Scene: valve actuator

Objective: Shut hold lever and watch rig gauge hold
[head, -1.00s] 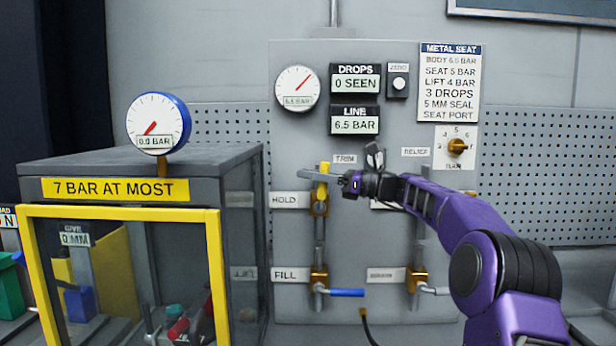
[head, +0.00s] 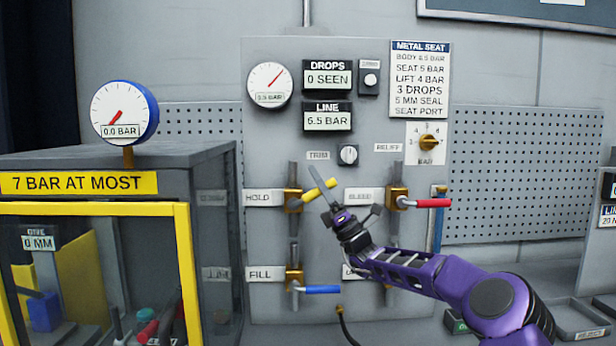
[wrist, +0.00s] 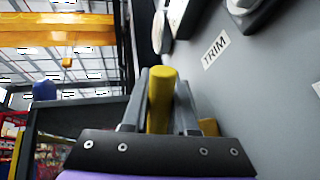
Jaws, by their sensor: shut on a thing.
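The yellow hold lever (head: 312,193) is on the brass valve beside the HOLD label (head: 258,198). It slopes up to the right, between upright and level. My gripper (head: 325,186) is shut on its outer part. In the wrist view the yellow lever (wrist: 160,95) stands between the two grey fingers of my gripper (wrist: 160,112). The round rig gauge (head: 270,85) is at the panel's upper left, its needle pointing up and right; its small readout is hard to read. The LINE display (head: 327,120) reads 6.5 BAR, and the DROPS display (head: 327,79) reads 0 SEEN.
A red lever (head: 432,203) lies level to the right of the gripper. A blue fill lever (head: 320,289) lies level below it. The TRIM knob (head: 348,154) is just above. A yellow-framed cabinet (head: 188,260) stands left, with a blue gauge (head: 124,112) reading 0.0 BAR.

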